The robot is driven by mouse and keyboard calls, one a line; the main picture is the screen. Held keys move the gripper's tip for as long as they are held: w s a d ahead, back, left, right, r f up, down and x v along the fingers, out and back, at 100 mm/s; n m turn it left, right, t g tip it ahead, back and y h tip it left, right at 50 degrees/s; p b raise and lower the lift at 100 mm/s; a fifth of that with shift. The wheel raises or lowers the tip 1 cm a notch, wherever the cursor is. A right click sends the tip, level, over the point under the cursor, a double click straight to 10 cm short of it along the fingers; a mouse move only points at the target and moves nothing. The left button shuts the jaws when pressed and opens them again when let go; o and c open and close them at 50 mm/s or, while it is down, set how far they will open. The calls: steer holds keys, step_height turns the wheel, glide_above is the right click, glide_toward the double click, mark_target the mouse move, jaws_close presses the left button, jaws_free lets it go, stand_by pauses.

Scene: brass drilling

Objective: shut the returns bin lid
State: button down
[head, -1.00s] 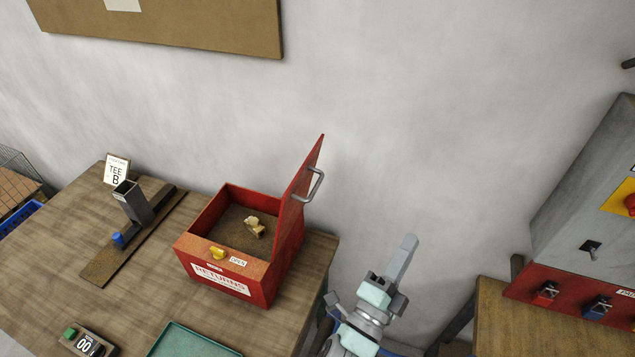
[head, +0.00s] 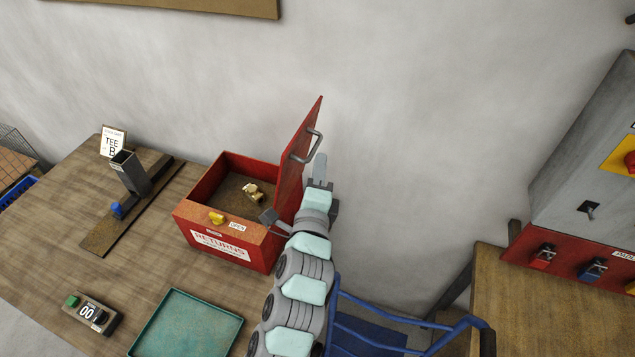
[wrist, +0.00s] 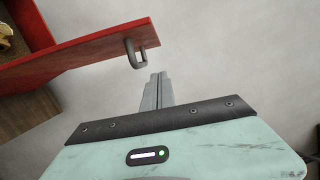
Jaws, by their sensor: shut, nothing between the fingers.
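The red returns bin (head: 240,246) stands on the wooden bench with its front label facing me. Its lid (head: 297,160) stands upright, hinged at the bin's right side. A grey bar handle (head: 314,147) is on the lid's right, outer face. My gripper (head: 320,167) is shut and empty, just right of the lid and below the handle. In the wrist view the fingers (wrist: 157,90) point up beside the lid (wrist: 80,48), with the handle (wrist: 135,53) close to their tips. I cannot tell whether they touch. A brass fitting (head: 253,191) lies inside the bin.
A teal tray (head: 188,325) and a counter (head: 90,313) lie on the bench (head: 130,262) in front. A tee stand (head: 130,178) is at left.

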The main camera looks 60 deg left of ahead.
steer(key=a+r+p, duration=0.1)
steer(key=a+p, duration=0.2)
steer(key=a, duration=0.4)
steer(key=shift+w, duration=0.1)
steer(key=shift+a+r, duration=0.1)
